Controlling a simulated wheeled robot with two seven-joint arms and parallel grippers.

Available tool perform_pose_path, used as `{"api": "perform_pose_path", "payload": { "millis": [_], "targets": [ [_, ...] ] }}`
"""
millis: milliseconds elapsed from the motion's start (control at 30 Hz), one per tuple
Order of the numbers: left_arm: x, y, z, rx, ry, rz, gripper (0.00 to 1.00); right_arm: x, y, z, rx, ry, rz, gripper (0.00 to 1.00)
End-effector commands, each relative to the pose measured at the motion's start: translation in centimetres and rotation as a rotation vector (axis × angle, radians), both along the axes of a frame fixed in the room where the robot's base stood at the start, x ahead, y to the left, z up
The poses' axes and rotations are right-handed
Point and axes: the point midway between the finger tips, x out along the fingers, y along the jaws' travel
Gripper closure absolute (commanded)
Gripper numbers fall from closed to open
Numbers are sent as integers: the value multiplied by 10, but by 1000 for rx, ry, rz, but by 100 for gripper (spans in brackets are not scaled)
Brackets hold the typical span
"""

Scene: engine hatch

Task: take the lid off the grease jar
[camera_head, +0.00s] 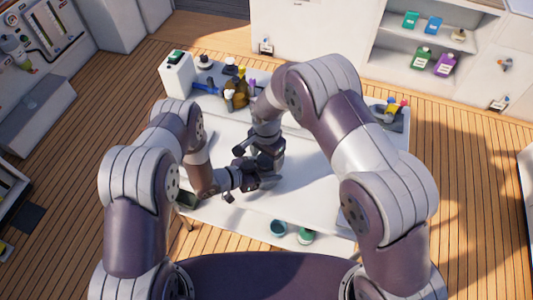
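My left gripper (248,178) comes in from the left, low over the middle of the white worktop (310,175). My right gripper (262,168) points down from above at the same spot, and the two grippers overlap in the picture. Their dark fingers are small and run together, so I cannot tell whether either is open or shut. I cannot make out the grease jar or its lid for certain. They may be hidden by the grippers.
Several bottles, including an amber one (236,95), stand at the worktop's back left beside a white box (178,75). A grey tray (390,117) with coloured items is at the back right. Below the front edge are a teal container (278,228) and a green one (305,237).

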Motion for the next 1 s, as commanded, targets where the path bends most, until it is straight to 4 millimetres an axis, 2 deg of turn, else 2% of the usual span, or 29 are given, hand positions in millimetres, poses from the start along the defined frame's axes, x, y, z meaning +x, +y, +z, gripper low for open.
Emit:
{"api": "perform_pose_path", "payload": {
  "millis": [33, 133, 167, 333, 500, 767, 800, 833, 867, 1000],
  "targets": [
    [0, 0, 0, 0, -1, 0, 100, 0, 0, 0, 0, 0, 0, 39],
    [0, 0, 0, 0, -1, 0, 100, 0, 0, 0, 0, 0, 0, 71],
    [0, 0, 0, 0, -1, 0, 100, 0, 0, 0, 0, 0, 0, 77],
    [0, 0, 0, 0, -1, 0, 100, 0, 0, 0, 0, 0, 38, 78],
    [0, 0, 0, 0, -1, 0, 100, 0, 0, 1, 0, 0, 275, 78],
    [0, 0, 0, 0, -1, 0, 100, 0, 0, 1, 0, 0, 296, 78],
    [0, 0, 0, 0, -1, 0, 100, 0, 0, 1, 0, 0, 295, 28],
    [0, 0, 0, 0, -1, 0, 100, 0, 0, 1, 0, 0, 295, 19],
    [0, 0, 0, 0, -1, 0, 100, 0, 0, 1, 0, 0, 295, 16],
    [0, 0, 0, 0, -1, 0, 100, 0, 0, 1, 0, 0, 294, 16]
  ]
}}
